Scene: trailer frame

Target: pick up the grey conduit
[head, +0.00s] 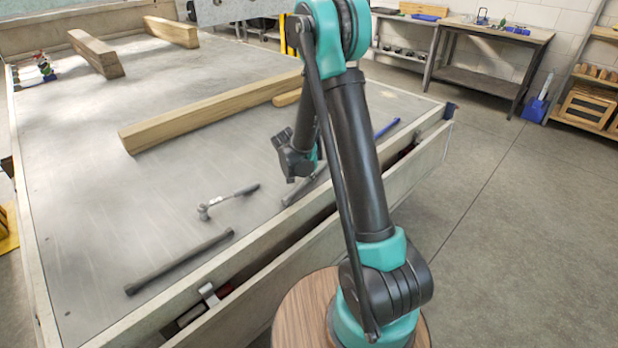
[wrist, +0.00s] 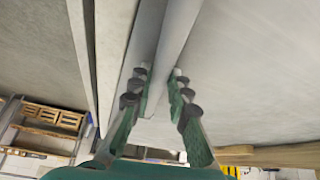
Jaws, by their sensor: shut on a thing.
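The grey conduit (head: 304,187) is a slim straight grey length by the near side wall of the trailer bed in the head view. Its middle and far part are hidden behind my arm. In the wrist view the conduit (wrist: 176,38) runs between the fingers of my gripper (wrist: 162,90). The gripper is shut on it. In the head view the fingertips are hidden by my arm. The conduit looks low at the bed; I cannot tell whether it touches it.
A hammer (head: 228,201) and a dark bar (head: 180,262) lie left of the conduit on the trailer bed (head: 80,210). A long timber (head: 200,115) lies behind. The raised side wall (head: 410,160) runs close along the right. A blue tool (head: 387,128) lies farther back.

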